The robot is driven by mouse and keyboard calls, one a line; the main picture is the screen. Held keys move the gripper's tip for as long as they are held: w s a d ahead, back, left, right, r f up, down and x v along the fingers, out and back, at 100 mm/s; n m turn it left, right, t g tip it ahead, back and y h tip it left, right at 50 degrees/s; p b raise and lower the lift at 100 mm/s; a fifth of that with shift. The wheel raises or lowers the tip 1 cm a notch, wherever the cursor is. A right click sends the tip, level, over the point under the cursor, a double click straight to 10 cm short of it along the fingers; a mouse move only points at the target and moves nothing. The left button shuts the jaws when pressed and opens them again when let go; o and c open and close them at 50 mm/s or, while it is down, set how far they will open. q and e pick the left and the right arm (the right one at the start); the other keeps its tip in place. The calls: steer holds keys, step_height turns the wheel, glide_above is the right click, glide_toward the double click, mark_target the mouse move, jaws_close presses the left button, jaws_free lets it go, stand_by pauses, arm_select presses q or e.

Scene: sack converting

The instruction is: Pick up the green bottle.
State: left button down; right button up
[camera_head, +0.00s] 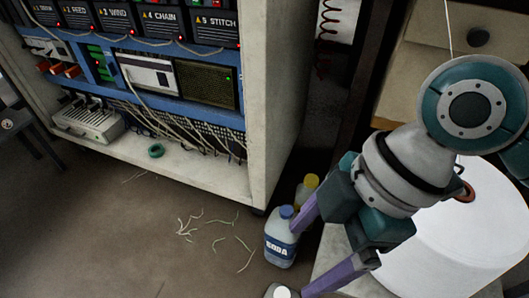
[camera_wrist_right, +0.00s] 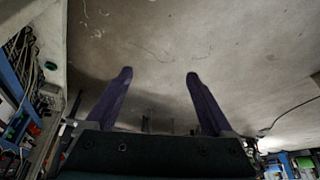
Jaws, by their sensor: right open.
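I see no bottle that is clearly green. In the head view, a pale bottle with a blue cap and a blue label (camera_head: 281,238) stands on the floor. A bottle with a yellow cap (camera_head: 307,188) stands behind it, partly hidden by my right arm. My right gripper (camera_head: 300,260) is open, its purple fingers pointing left, close to the blue-capped bottle; I cannot tell whether they touch. In the right wrist view, the gap between the fingers (camera_wrist_right: 159,73) is empty, with bare grey surface beyond. My left gripper is not in view.
A shelf unit (camera_head: 266,110) with electronics stands at the left, with a green ring (camera_head: 156,150) on its lower shelf. Loose wire scraps (camera_head: 188,226) lie on the floor. A large white roll (camera_head: 455,240) stands at the right. A round white-topped thing (camera_head: 281,292) is cut off below.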

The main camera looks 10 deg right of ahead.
mark_target(283, 294)
steer(key=w+f+n+b, duration=0.1)
steer(key=f+b, duration=0.7)
steer(key=f, duration=0.1)
steer(key=w+f+b, duration=0.1)
steer(key=f+b, duration=0.8)
steer(key=f, duration=0.1)
steer(key=w+d+f+n+b, duration=0.1)
steer(key=f+b, duration=0.7)
steer(key=f, duration=0.2)
steer(key=shift+w+n+g+b, duration=0.2)
steer(key=shift+n+g+b, duration=0.1)
steer(key=shift+g, duration=0.1)
steer(key=b+x, duration=0.4)
steer(key=b, duration=0.1)
steer(key=shift+w+f, duration=0.1)
steer(key=shift+f, duration=0.45)
steer(key=shift+a, duration=0.1)
jaws_close()
